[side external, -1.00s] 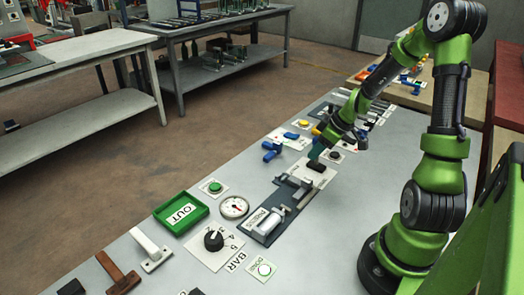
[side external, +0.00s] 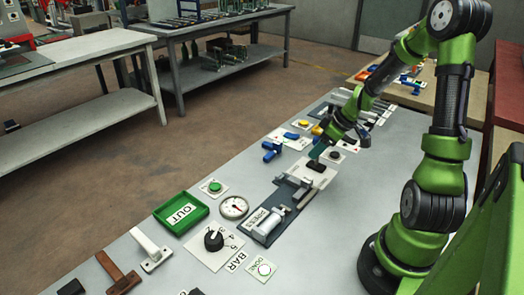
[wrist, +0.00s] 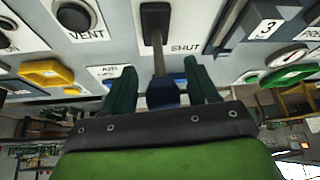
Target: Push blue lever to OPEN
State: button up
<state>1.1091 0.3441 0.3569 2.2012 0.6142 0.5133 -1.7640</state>
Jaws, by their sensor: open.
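The blue lever shows in the wrist view as a dark blue knob (wrist: 163,93) on a grey shaft, rising from a black slotted base (wrist: 156,22) on a white plate marked SHUT (wrist: 187,47). My gripper (wrist: 163,84) is open, with one dark green finger on each side of the knob. I cannot tell whether either finger touches it. In the side view my gripper (side external: 318,151) is right over the black base (side external: 315,166), and its fingers hide the knob. The OPEN marking is not readable.
A green OUT tray (side external: 181,213), a gauge (side external: 234,207) and a black dial (side external: 214,240) lie towards the front left. The wrist view shows a VENT plate (wrist: 85,34).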

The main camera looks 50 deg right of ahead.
jog(key=v, duration=1.6)
jog(key=shift+c, duration=0.4)
